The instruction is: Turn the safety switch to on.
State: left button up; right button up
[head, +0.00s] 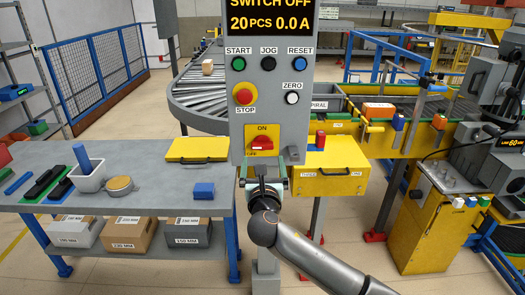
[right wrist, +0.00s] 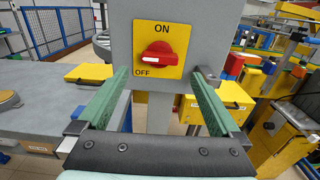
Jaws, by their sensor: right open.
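The safety switch is a red rotary knob (head: 262,143) on a yellow plate low on the grey control panel (head: 268,105). In the right wrist view the knob (right wrist: 158,54) sits at the centre of its plate, ON printed above and OFF at lower left. Its white mark is at the left, on the OFF side. The display (head: 270,16) reads SWITCH OFF. My right gripper (head: 263,176) is just below the knob. In the right wrist view its green fingers (right wrist: 159,80) are wide apart, with nothing between them, short of the knob. My left gripper is not in view.
Above the switch are a red STOP button (head: 244,96) and several smaller buttons. A grey table (head: 140,222) with a white bin (head: 88,178) and a blue block (head: 204,190) stands at left. A yellow box (head: 330,170) is close on the right. A grey post runs below the panel.

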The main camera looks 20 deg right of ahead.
aim_at(263, 148)
jog(key=shift+x, duration=3.35)
jog(key=shift+c, duration=0.2)
jog(key=shift+f, duration=0.1)
jog(key=c, duration=1.2)
